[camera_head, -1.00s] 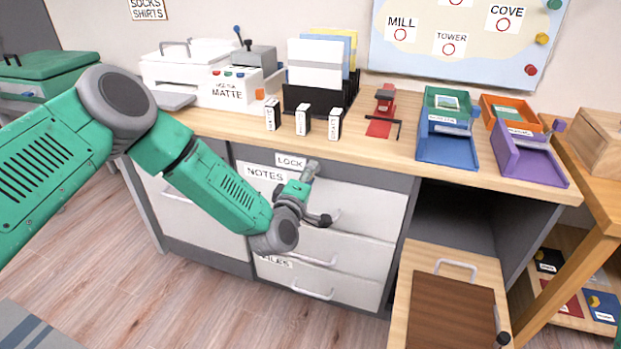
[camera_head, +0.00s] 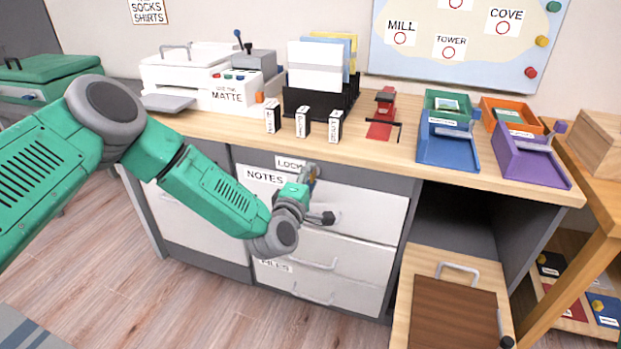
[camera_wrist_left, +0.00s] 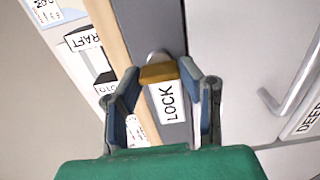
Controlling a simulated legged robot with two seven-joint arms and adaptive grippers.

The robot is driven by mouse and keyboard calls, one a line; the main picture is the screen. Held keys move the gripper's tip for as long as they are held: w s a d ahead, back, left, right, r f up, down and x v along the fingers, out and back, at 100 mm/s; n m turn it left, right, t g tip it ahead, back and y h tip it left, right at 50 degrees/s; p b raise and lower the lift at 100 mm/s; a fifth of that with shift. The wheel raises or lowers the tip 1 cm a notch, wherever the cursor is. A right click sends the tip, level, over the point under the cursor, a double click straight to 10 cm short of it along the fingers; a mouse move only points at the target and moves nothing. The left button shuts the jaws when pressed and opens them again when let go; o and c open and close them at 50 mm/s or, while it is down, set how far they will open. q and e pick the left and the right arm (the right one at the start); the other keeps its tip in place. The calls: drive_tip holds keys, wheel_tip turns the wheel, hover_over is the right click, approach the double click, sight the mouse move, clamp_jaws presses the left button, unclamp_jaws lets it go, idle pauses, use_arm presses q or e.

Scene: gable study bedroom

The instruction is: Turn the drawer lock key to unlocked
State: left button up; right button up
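The brass-coloured key (camera_wrist_left: 158,73) sits in front of the round silver lock on the dark strip beside the LOCK label (camera_wrist_left: 167,103) in the left wrist view. My left gripper (camera_wrist_left: 159,69) has its two fingertips at either end of the key's wide head, apparently touching both. In the head view my left gripper (camera_head: 308,178) is at the lock, right of the LOCK label and above the NOTES drawer (camera_head: 362,207). The key shows only as a small patch there. The lock's markings cannot be made out. My right gripper is not in view.
The desk top's front edge (camera_head: 385,150) lies just above the lock. Drawer handles (camera_head: 318,266) stick out below. An open compartment (camera_head: 455,220) is at right.

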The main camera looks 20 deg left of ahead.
use_arm(q)
drive_tip(key=o, duration=0.4)
drive_tip(key=shift+s+f, duration=0.15)
drive_tip(key=shift+f, duration=0.2)
drive_tip(key=shift+c, duration=0.2)
drive_tip(key=shift+a+r, duration=0.1)
drive_tip(key=s, duration=1.1)
drive_tip(key=shift+s+a, duration=0.25)
drive_tip(key=shift+s, duration=0.15)
